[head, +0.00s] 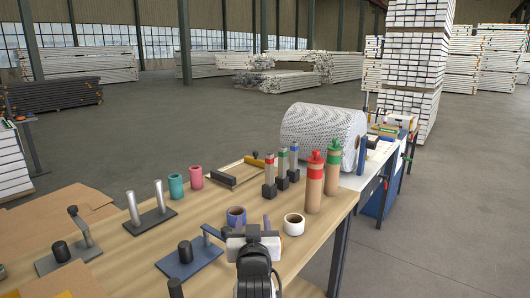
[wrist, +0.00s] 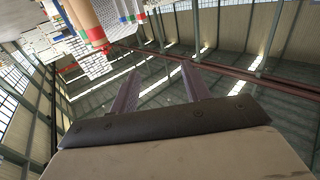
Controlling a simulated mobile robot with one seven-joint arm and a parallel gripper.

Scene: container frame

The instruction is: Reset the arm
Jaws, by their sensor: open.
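My gripper (head: 253,222) is at the bottom centre of the head view, in front of the table's near right part. In the wrist view its two purplish fingers (wrist: 162,66) stand apart, with nothing between them but the distant hall. The gripper is open and empty.
The wooden table (head: 322,226) holds two tan bottles with red (head: 315,182) and green (head: 333,166) bands, several small bottles, teal (head: 176,187) and pink (head: 196,177) cups, and metal stands (head: 190,257). A large white roll (head: 323,132) stands behind. Open floor (head: 450,215) lies right.

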